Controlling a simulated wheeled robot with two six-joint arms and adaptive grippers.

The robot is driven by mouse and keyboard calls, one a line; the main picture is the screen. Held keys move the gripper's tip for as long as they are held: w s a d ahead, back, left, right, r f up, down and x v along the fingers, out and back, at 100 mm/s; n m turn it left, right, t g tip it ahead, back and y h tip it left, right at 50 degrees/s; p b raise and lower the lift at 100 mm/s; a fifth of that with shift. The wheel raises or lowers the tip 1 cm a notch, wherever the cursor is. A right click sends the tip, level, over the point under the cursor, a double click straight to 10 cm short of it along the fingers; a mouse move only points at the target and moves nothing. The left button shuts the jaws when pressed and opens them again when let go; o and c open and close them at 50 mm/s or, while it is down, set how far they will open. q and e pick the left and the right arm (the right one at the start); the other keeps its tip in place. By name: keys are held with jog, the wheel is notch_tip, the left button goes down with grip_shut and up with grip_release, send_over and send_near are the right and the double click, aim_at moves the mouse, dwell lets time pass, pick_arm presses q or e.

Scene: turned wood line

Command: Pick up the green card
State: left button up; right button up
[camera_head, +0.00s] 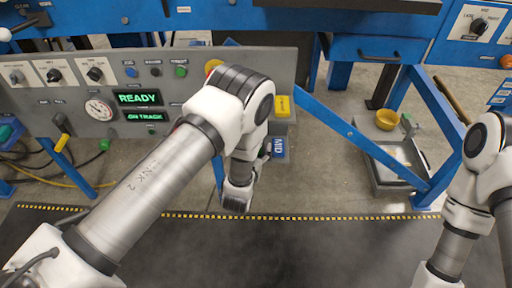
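I cannot make out a green card in this view. A blue tag marked MID (279,147) and a yellow tag (283,105) show at the right end of the grey control panel, just right of my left arm. My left arm reaches in from the left and bends down in front of that end of the panel, covering part of it. Its gripper fingers do not show; the wrist hides whatever lies behind it. My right arm stands at the right edge, and its gripper is out of the picture.
The grey panel (205,112) has knobs, a gauge and green READY and ON TRACK displays. A grey tray (393,184) and a yellow bowl (387,119) sit within the blue frame (350,133) at right. A dark mat (330,245) with a yellow dashed edge lies in front.

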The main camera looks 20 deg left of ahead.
pick_arm(q)
jog(key=c, duration=0.7)
